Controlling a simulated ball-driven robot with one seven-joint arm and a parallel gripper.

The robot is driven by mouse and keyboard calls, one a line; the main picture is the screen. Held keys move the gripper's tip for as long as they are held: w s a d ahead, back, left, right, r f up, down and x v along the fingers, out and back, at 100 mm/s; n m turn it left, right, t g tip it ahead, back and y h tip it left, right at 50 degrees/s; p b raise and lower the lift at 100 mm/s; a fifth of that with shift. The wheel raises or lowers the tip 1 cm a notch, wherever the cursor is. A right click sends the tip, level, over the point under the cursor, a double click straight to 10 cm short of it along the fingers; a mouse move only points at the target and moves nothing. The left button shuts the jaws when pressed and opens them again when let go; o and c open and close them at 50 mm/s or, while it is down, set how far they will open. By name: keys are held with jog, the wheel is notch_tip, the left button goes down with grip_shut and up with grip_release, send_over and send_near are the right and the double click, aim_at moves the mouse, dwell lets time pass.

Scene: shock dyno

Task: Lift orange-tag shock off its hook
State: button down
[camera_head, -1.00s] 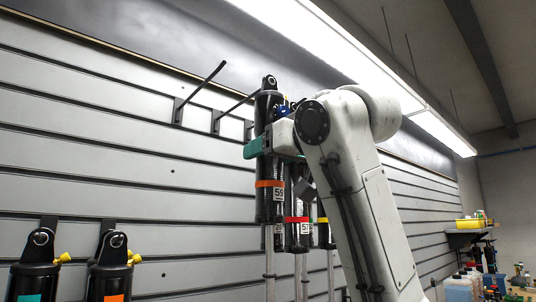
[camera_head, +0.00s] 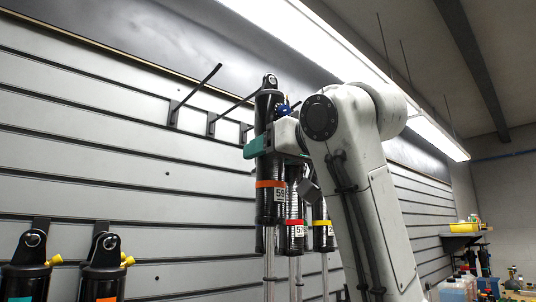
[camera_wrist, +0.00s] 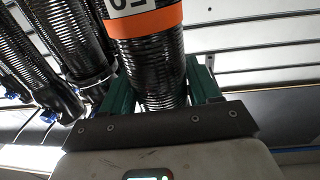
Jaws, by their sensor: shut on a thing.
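The orange-tag shock (camera_head: 266,205) is a black coil-over with an orange band and a white number label. It hangs upright in front of the slatted wall, its eye at the top. My gripper (camera_head: 257,147), with teal fingers, is shut around its upper body above the orange band. In the wrist view the teal fingers (camera_wrist: 160,92) sit on both sides of the ribbed shock body (camera_wrist: 150,65), with the orange band beyond them. A hook (camera_head: 232,108) runs from the wall toward the shock's top. Whether its tip is still inside the eye cannot be told.
A red-tag shock (camera_head: 294,237) and a yellow-tag shock (camera_head: 323,236) hang close to the right. An empty hook (camera_head: 195,92) is to the left. Two more shocks (camera_head: 103,279) stand low at left. A light fixture (camera_head: 300,60) runs overhead.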

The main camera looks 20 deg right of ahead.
jog(key=shift+s+d+r, duration=0.1)
jog(key=shift+s+r, duration=0.05)
jog(key=shift+s, duration=0.3)
jog(key=shift+b+v, duration=0.9)
jog(key=shift+v, duration=1.45)
jog(key=shift+d, duration=0.25)
